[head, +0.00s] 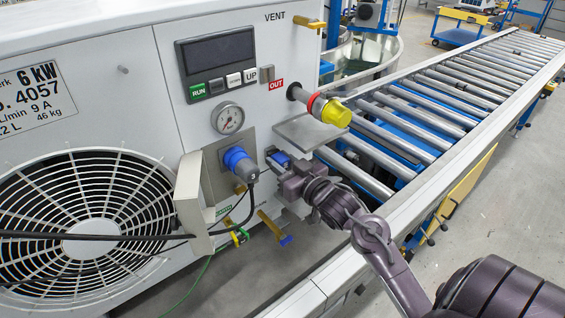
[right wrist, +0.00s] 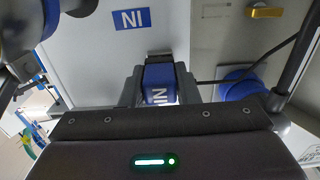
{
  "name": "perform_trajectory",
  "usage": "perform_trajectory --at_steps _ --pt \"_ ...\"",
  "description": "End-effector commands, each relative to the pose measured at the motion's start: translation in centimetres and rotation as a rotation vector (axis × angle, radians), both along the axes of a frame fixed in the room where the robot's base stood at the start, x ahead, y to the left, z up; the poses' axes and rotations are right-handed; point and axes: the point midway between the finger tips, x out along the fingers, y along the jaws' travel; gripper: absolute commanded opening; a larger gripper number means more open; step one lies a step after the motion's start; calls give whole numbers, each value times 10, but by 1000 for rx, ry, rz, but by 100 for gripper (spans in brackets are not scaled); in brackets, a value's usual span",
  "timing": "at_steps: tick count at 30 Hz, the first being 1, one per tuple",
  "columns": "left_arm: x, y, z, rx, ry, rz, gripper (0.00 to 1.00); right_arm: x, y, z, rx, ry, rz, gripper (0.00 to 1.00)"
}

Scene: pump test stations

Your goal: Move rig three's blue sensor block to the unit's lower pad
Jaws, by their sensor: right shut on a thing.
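My right gripper (right wrist: 160,88) is shut on a blue block (right wrist: 158,76) with white lettering. The right wrist view shows the block between the two dark fingers, its far end close to a dark fitting (right wrist: 159,56) on the unit's panel. I cannot tell whether they touch. In the head view the right gripper (head: 281,170) is at the unit's (head: 180,100) front, right of the blue plug (head: 238,162) and below a grey metal shelf (head: 310,130). A blue IN label (right wrist: 130,19) is on the panel. My left gripper is not in view.
A yellow-capped outlet pipe (head: 330,110) juts out above the gripper. The black cable (head: 235,215) from the plug hangs left of it, and a brass valve (head: 270,225) is below.

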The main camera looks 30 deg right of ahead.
Motion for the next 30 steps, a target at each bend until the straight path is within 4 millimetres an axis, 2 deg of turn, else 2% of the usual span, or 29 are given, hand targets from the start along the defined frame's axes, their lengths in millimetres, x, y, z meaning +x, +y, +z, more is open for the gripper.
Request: perform_trajectory --at_steps 3,4,9,20,30 --pt "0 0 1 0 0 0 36 3 0 1 -1 -1 0 0" --pt "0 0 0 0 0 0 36 3 0 0 -1 -1 0 31" --pt "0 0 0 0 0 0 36 2 0 0 0 0 0 53" --pt "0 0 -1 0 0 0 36 -3 0 -1 0 2 0 54" --pt "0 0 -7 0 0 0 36 -54 -4 -2 -1 2 0 54"
